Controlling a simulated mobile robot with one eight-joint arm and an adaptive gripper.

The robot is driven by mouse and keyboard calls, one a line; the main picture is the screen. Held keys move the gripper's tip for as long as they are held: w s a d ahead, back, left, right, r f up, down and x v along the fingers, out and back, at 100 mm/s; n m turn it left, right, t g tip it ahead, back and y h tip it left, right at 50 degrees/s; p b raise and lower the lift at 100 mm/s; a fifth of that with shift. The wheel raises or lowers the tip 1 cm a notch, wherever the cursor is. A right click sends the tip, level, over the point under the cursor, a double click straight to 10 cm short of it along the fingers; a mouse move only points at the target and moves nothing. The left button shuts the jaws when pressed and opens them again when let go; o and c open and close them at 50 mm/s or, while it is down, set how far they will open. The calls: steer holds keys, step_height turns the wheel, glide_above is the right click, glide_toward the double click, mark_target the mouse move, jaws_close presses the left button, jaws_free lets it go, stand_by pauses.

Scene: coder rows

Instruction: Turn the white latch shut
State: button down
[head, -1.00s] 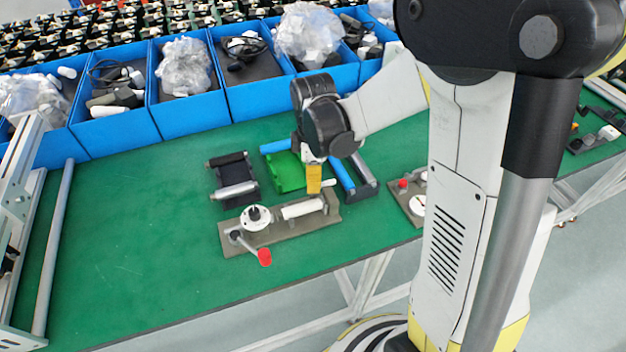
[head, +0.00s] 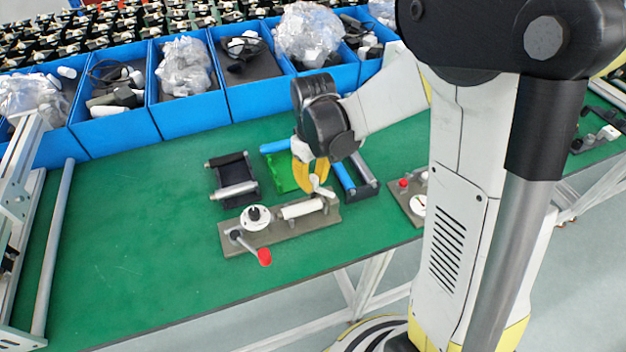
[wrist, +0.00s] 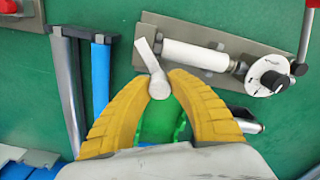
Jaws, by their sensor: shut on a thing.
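The white latch (wrist: 150,58) is a short white handle on the grey-brown base plate (wrist: 230,95), beside the end of a white cylinder (wrist: 195,55). In the head view the latch (head: 322,190) shows at the plate's right end. My gripper (wrist: 160,84) has its yellow curved fingers closed around the rounded free end of the latch. The latch slants from the plate's edge toward my fingertips. In the head view my gripper (head: 315,180) is above the plate's right end, and the fingers partly hide the green part behind.
A white dial (head: 256,218) and a red-knobbed lever (head: 264,257) are on the same plate. A black roller frame (head: 233,180) and a blue-barred frame (head: 345,178) lie close by. Blue bins (head: 190,112) line the back.

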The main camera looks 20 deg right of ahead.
steer(key=m, duration=0.3)
steer(key=shift+m, duration=2.3)
steer(key=c, duration=1.2)
jaws_free()
step_height(320, 180, up, 12)
